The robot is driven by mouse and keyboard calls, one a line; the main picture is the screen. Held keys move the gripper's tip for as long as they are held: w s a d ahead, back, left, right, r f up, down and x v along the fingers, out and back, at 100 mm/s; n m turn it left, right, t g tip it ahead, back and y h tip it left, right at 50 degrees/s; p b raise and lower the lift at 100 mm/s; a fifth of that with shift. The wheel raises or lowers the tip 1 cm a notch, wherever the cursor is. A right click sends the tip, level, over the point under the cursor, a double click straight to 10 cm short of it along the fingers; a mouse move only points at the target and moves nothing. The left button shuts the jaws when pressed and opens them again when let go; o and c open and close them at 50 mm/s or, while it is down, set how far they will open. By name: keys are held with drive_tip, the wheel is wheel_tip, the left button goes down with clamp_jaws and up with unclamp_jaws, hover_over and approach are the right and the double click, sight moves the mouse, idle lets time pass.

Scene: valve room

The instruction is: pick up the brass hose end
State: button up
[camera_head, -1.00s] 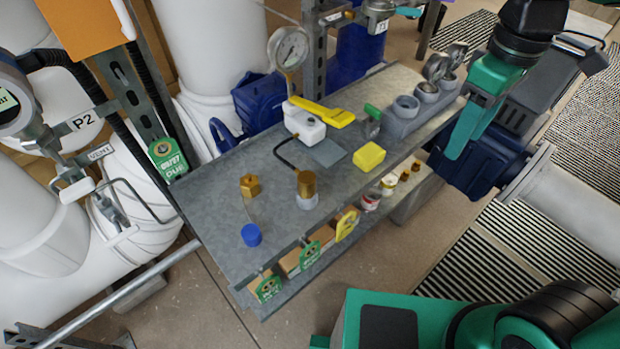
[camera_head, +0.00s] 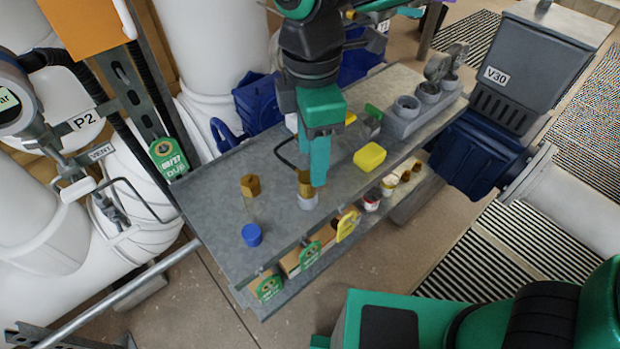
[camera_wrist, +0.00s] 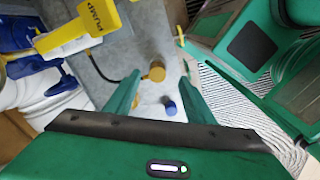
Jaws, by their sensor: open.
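The brass hose end (camera_head: 304,183) is a short brass cylinder standing upright in a light grey round base on the grey bench. A thin black hose runs from it. In the head view my gripper (camera_head: 318,178) points down at it, and a green finger hides its right part. In the wrist view the hose end (camera_wrist: 157,71) shows between the tips of my open gripper (camera_wrist: 161,76), nearer the left finger. Nothing is held. I cannot tell whether a finger touches it.
A brass hex fitting (camera_head: 250,185) and a blue cap (camera_head: 251,235) stand left on the bench (camera_head: 215,215). Tags hang at the front edge.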

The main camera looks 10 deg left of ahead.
sight(308, 177)
drive_tip(key=shift+a+f, duration=0.15)
drive_tip(key=shift+f, duration=1.7)
drive_tip(key=shift+a+f, duration=0.15)
drive_tip(key=shift+f, duration=1.7)
drive_tip(key=c, duration=1)
